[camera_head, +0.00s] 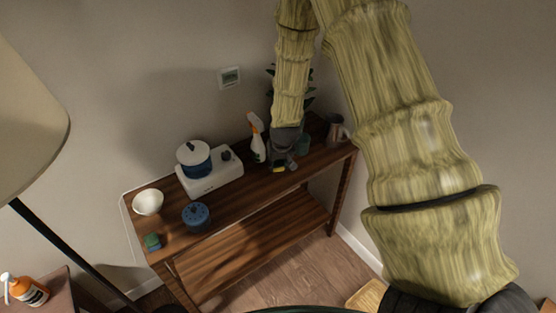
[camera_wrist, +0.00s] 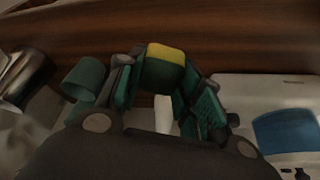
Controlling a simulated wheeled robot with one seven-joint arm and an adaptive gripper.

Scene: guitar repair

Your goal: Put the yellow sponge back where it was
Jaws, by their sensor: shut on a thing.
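The yellow sponge (camera_wrist: 166,53) has a yellow face and a dark green side. In the wrist view it sits between the two fingers of my gripper (camera_wrist: 157,84), which is shut on it. In the head view my gripper (camera_head: 284,160) is over the right part of the wooden table, and a small yellow patch of the sponge (camera_head: 278,169) shows below it. The arm hides most of the sponge there. I cannot tell whether the sponge touches the tabletop.
The table (camera_head: 245,201) also bears a spray bottle (camera_head: 257,142), a white hotplate (camera_head: 222,178) with a blue pot, a white bowl (camera_head: 148,202), a blue round container (camera_head: 196,216), a blue-green block (camera_head: 152,241), a green cup (camera_wrist: 84,78) and a metal pitcher (camera_head: 335,131).

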